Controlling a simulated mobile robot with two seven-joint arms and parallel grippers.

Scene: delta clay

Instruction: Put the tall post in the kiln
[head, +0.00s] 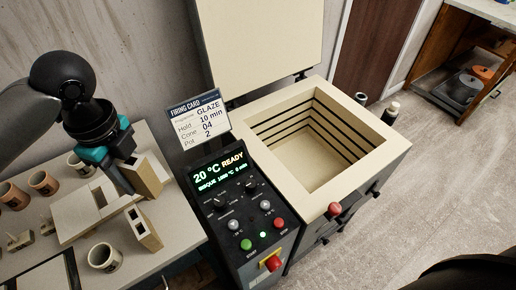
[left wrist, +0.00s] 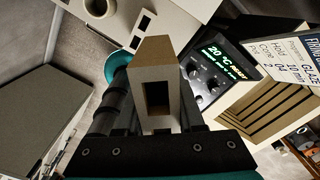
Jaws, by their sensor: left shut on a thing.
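My left gripper (head: 126,184) is shut on a cream, hollow square post, which I take to be the tall post (head: 149,176). In the left wrist view the post (left wrist: 157,60) sits between the fingers, its tan face with a dark square hole toward the camera. The gripper is over the right part of the work table, left of the kiln. The kiln (head: 376,165) stands open with its lid (head: 262,45) raised. Its chamber looks empty, with dark grooves around pale walls. My right gripper is not in view.
Another hollow post (head: 144,229) is on the table (head: 172,247), close to the gripper. Several mugs (head: 43,182) stand to the left. The control panel (head: 222,177) reads 20 °C READY, and the firing card (head: 197,118) stands between gripper and kiln.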

